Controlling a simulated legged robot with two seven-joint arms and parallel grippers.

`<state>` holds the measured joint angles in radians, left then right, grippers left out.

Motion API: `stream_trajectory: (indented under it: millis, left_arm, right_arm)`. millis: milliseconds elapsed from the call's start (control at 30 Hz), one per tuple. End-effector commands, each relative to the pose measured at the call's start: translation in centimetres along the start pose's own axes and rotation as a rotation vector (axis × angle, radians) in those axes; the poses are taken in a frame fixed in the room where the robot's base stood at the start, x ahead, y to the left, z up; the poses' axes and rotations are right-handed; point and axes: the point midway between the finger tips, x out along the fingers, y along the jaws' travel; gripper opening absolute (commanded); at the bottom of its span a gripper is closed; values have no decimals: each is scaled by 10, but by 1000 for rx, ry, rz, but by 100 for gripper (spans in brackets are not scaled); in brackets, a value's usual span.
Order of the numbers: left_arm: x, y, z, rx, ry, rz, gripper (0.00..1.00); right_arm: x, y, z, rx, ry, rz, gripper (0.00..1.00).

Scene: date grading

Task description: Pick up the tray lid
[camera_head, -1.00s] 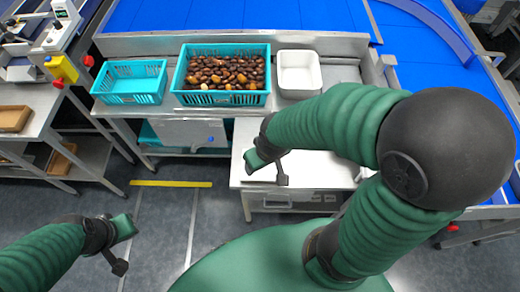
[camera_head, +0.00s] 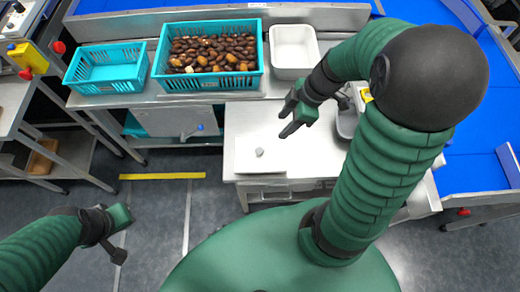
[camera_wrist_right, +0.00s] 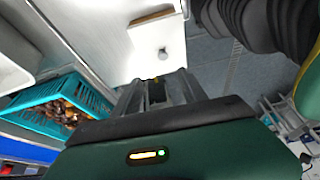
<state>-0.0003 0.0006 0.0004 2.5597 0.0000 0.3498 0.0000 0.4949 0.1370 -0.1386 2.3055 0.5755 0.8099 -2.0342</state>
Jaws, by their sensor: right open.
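The tray lid (camera_head: 247,164) is a flat white panel with a small grey knob (camera_head: 259,152), lying near the front left of the white worktop. In the right wrist view the lid (camera_wrist_right: 145,65) and its knob (camera_wrist_right: 163,50) lie beyond the fingers. My right gripper (camera_head: 285,121) is open and empty, above the worktop, behind and to the right of the knob, apart from it. Its fingers (camera_wrist_right: 157,86) also show in the wrist view. My left gripper (camera_head: 121,218) hangs over the floor at lower left; its fingers cannot be made out.
A teal crate of brown dates (camera_head: 208,84), an empty teal crate (camera_head: 103,87) and a white tray (camera_head: 292,72) stand along the back shelf. A grey device (camera_head: 347,120) stands right of my right gripper. The worktop around the lid is mostly clear.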

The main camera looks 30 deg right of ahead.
Motion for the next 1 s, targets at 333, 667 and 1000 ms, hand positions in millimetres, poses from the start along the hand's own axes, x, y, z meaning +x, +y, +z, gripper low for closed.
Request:
stream_trajectory:
  millis: [333, 667, 1000]
  left_arm:
    - [9, 0, 2, -1, 0, 0, 0]
    - [15, 0, 4, -1, 0, 0, 0]
    - [18, 0, 4, -1, 0, 0, 0]
  right_arm:
    - [73, 1, 1, -21, 7, -8, 50]
    - [123, 1, 1, -21, 7, -4, 50]
    - [169, 1, 2, -23, 5, -1, 50]
